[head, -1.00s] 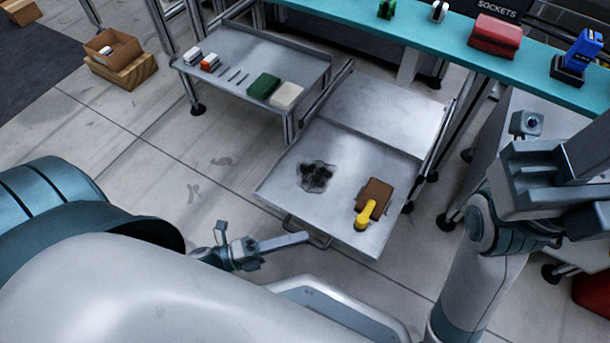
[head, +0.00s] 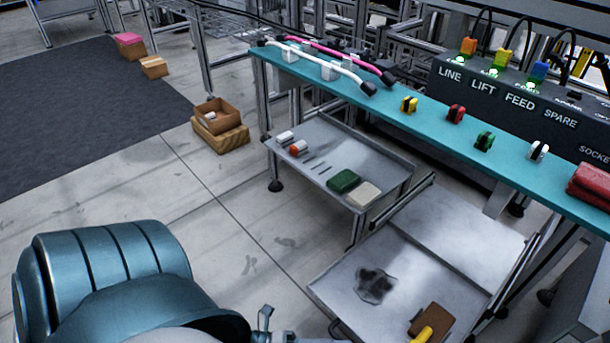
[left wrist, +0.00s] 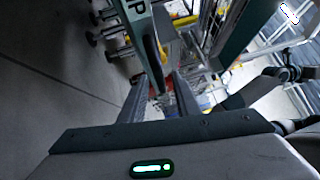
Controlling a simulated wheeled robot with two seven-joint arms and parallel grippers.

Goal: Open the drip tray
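The drip tray (head: 340,268) is a grey metal tray standing pulled out below the teal bench in the head view. It has a dark stain (head: 374,285), and a brown block (head: 434,318) with a yellow part lies on it. Its front edge runs out at the bottom of the head view; a bit of dark handle (head: 337,327) shows there. A small piece of my left arm's end shows at the bottom of the head view. In the left wrist view my left gripper (left wrist: 160,82) has its fingers apart, with a dark curved bar (left wrist: 153,52) close ahead. I cannot tell whether they touch. My right gripper is out of view.
A side shelf (head: 390,170) holds a green block (head: 343,181), a pale block and small parts. The teal bench (head: 420,118) above carries coloured clips, cables and a labelled socket panel (head: 500,95).

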